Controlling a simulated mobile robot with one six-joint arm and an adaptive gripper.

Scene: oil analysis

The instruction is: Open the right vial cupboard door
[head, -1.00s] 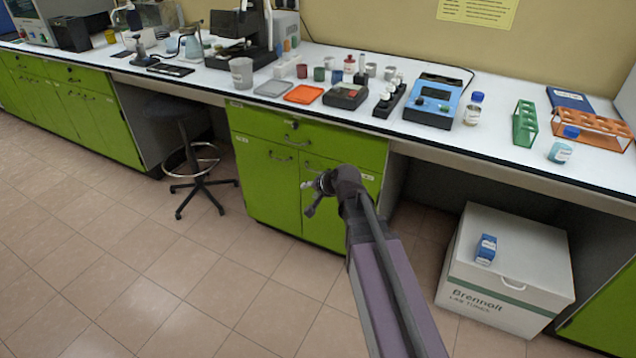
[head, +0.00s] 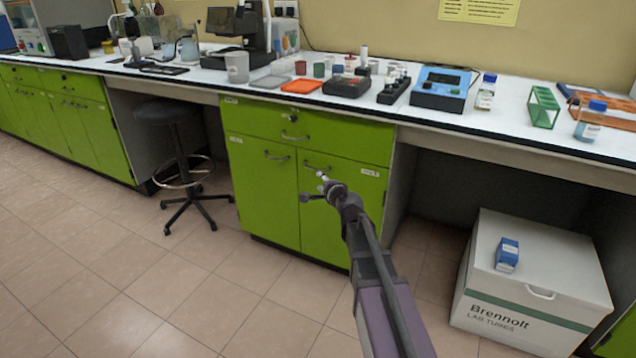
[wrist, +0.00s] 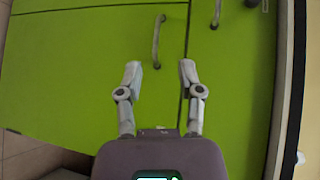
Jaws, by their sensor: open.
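The right vial cupboard door (head: 331,230) is a green panel under a drawer, and it is shut. Its grey bar handle (head: 317,168) is near its top edge. In the wrist view, which is turned sideways, the handle (wrist: 157,42) stands upright in the picture. My gripper (head: 313,187) is in front of the right door, just below the handle in the head view. In the wrist view my gripper (wrist: 160,68) is open and empty. The handle lies just beyond the gap between the fingertips, apart from both.
The left door (head: 262,195) and the drawer (head: 320,130) are shut. A black stool (head: 168,112) stands left of the cupboard. A white box (head: 530,285) with a blue carton (head: 507,254) stands on the floor at right. The floor in front is clear.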

